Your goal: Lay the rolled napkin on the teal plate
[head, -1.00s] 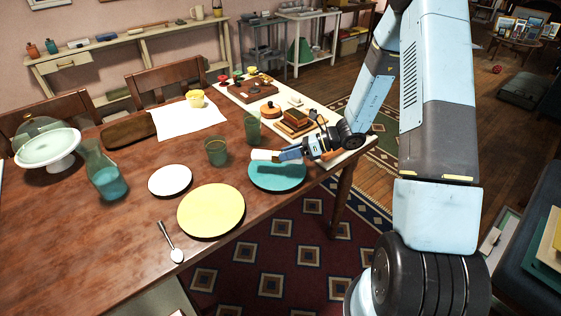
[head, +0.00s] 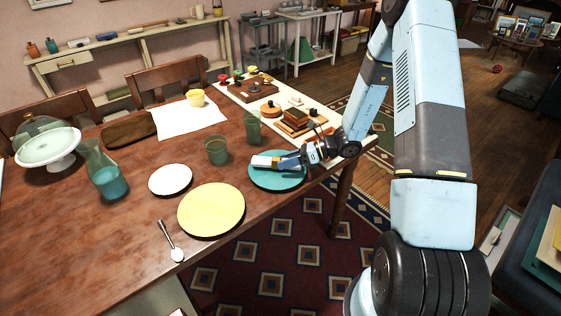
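The rolled napkin (head: 261,161) is a small white roll at the end of my gripper (head: 276,162). My gripper appears shut on it; the fingers are small and partly merge with the napkin in this view. The teal plate (head: 283,183) lies near the right end of the wooden table. The napkin is low over the plate's far left part; I cannot tell whether it touches the plate. My gripper and wrist cover the plate's far right part.
A yellow plate (head: 211,210) and a white plate (head: 170,180) lie left of the teal plate. Two green glasses, one here (head: 216,151) and one here (head: 252,128), stand close behind. A board with a wooden box (head: 297,122) lies beyond my wrist. A spoon (head: 171,243) lies near the front edge.

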